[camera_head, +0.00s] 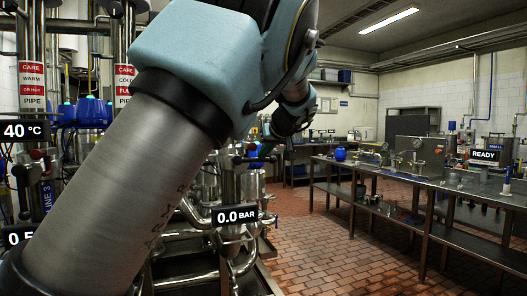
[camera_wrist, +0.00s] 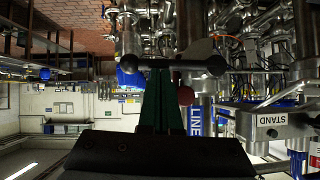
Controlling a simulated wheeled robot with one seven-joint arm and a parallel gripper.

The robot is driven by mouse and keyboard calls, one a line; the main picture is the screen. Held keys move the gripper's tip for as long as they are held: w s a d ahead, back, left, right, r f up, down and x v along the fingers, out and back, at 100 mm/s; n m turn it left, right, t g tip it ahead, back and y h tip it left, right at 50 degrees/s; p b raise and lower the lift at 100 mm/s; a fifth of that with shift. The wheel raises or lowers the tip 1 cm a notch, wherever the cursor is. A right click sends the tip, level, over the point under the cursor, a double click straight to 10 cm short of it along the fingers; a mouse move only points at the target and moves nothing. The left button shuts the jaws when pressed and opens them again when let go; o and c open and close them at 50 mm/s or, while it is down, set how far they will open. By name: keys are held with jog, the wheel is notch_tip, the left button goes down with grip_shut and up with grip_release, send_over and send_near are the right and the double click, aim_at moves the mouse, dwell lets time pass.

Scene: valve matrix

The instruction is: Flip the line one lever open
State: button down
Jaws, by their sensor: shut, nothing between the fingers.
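In the wrist view, my gripper (camera_wrist: 157,80) has its narrow dark green fingers together, with nothing held between them. A dark bar lever (camera_wrist: 205,64) with round knobs at its ends lies across the view right at the fingertips. I cannot tell whether they touch. A red knob (camera_wrist: 185,95) sits just right of the fingers. A blue label reading LINE (camera_wrist: 195,121) is beside it on a pipe; its number is not readable. In the head view, a dark-knobbed lever (camera_head: 262,159) sits on the valve pipework above the 0.0 BAR display (camera_head: 236,217). My arm hides much of this area.
Steel pipes and a 40 °C display (camera_head: 23,130) stand at the left. A LINE 3 label (camera_head: 47,197) is below it. A long steel bench (camera_head: 440,180) with a READY display (camera_head: 485,155) stands at the right. The brick floor (camera_head: 330,250) between is clear.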

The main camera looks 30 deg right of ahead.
jog(key=shift+f, duration=0.1)
jog(key=a+f+m+t+y+b, duration=0.4)
jog(key=f+m+t+y+b, duration=0.1)
jog(key=f+m+y+b, duration=0.4)
jog(key=shift+w+a+f+m, duration=0.25)
jog(key=shift+a+f+m, duration=0.2)
jog(key=shift+m, duration=0.55)
dwell(0.6)
jog(key=shift+d, duration=0.1)
